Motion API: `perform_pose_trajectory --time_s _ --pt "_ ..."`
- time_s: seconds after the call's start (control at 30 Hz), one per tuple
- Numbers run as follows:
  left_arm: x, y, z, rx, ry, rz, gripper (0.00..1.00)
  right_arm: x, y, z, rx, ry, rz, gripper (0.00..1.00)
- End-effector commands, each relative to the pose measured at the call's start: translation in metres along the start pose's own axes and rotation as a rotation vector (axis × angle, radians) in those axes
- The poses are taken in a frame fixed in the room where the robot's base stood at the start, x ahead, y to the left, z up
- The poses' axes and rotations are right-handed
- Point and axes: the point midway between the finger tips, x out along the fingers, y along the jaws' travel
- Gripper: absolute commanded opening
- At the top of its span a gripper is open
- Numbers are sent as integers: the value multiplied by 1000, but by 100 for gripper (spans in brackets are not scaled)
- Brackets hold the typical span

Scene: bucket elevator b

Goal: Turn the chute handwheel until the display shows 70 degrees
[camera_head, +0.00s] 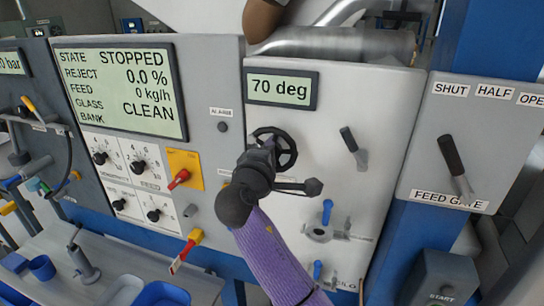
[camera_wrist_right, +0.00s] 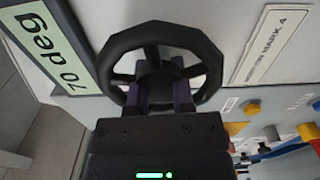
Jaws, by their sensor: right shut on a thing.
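The black chute handwheel (camera_head: 287,148) is on the light grey panel, below a small display (camera_head: 281,89) that reads 70 deg. My right gripper (camera_head: 266,146) reaches up to the wheel and is shut on it at its left side. In the right wrist view the wheel (camera_wrist_right: 162,35) fills the upper middle, with the fingers of my right gripper (camera_wrist_right: 162,90) at its near part. The display (camera_wrist_right: 60,50) shows there tilted at the left, also reading 70 deg. My left gripper is not in view.
A larger display (camera_head: 120,88) at the left reads STOPPED and CLEAN. Several knobs and a red switch (camera_head: 179,179) sit below it. A black lever (camera_head: 350,142) and a blue-handled valve (camera_head: 326,212) are right of the wheel. The FEED GATE lever (camera_head: 452,157) is farther right.

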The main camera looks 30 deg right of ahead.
Motion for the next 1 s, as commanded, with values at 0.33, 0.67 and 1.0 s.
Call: perform_pose_trajectory --time_s 0.33,0.67,1.0 --pt "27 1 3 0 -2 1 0 0 -5 -1 326 0 -5 0" --pt "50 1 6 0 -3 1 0 0 -5 -1 631 -1 -5 0" --pt "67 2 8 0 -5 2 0 0 -4 -1 874 -2 -7 0"
